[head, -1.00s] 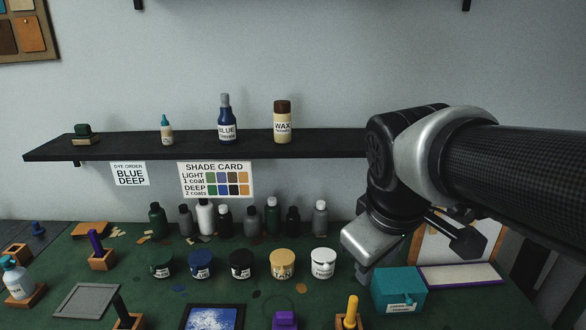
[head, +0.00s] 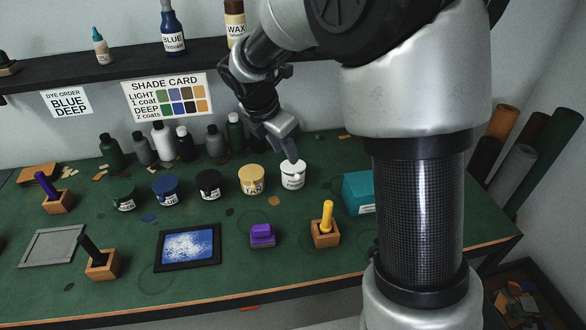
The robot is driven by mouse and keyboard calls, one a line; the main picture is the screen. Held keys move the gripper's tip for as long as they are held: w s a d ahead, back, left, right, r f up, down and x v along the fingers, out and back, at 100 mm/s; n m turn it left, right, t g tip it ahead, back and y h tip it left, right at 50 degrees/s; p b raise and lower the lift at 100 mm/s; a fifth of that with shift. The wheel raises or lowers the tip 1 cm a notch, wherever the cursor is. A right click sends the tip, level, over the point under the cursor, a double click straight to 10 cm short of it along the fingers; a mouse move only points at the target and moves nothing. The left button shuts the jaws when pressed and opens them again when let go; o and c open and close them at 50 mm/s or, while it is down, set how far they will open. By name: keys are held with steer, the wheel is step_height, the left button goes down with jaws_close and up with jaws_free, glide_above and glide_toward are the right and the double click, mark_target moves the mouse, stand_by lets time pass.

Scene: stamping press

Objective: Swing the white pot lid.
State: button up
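The white pot (head: 293,178) stands at the right end of a row of pots on the green bench in the head view. Its white lid (head: 287,168) is on top and looks level. My gripper (head: 292,158) points down at the lid from behind and above, its tip at or just over the lid. I cannot tell whether it touches. The fingers overlap from this angle, so their opening is hidden.
The tan pot (head: 252,180) stands close on the left, with black, blue and green pots beyond. Dark bottles (head: 214,140) stand behind. A teal box (head: 358,192) is to the right. A yellow-handled tool (head: 326,218) and a purple block (head: 262,235) are in front.

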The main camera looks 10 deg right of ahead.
mark_target(297, 175)
steer(key=x, duration=1.1)
steer(key=shift+w+d+f+b, duration=0.1)
steer(key=shift+w+f+b, duration=0.05)
steer(key=shift+f+b, duration=0.2)
steer(key=shift+c, duration=0.6)
jaws_close()
